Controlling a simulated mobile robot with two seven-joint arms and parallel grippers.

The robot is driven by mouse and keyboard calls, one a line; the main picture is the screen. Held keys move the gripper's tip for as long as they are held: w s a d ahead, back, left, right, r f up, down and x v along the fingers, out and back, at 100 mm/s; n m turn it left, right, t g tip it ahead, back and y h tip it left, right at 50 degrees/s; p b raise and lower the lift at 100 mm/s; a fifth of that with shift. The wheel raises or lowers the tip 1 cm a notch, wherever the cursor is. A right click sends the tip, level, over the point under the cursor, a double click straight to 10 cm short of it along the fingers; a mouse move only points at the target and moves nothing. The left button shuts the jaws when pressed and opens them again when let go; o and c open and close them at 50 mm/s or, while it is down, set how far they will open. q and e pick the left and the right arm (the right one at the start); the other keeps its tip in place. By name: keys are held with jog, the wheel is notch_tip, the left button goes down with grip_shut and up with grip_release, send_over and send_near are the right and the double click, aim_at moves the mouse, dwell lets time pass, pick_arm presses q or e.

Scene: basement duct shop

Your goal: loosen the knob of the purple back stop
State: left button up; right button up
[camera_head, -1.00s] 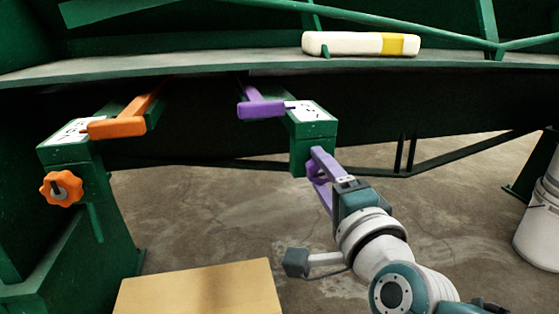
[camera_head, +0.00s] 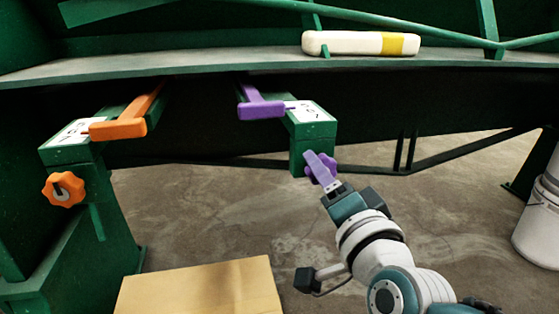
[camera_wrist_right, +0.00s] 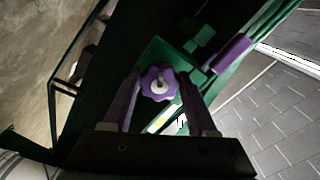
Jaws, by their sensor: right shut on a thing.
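The purple back stop (camera_head: 262,109) sticks out from under the green table edge, beside a green block with a white scale plate (camera_head: 306,111). Its lobed purple knob (camera_head: 309,170) is on the block's lower face, partly hidden by my finger. My right gripper (camera_head: 320,166) comes from below with purplish fingers and is shut on the knob. In the right wrist view the knob (camera_wrist_right: 158,83), with a pale centre stud, sits between the two fingertips (camera_wrist_right: 159,86). My left gripper is not in view.
An orange back stop (camera_head: 118,128) with an orange knob (camera_head: 63,189) is at the left. A cream and yellow bar (camera_head: 360,44) lies on the table. A tan board (camera_head: 200,288) is low in front, and a white bucket (camera_head: 538,215) stands at the right.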

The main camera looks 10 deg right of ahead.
jog(key=o, duration=1.3)
jog(key=shift+o, duration=0.2)
jog(key=shift+s, duration=0.1)
jog(key=s+p, duration=0.3)
jog(key=s, duration=0.6)
jog(key=shift+s+d, duration=0.15)
jog(key=shift+s, duration=0.25)
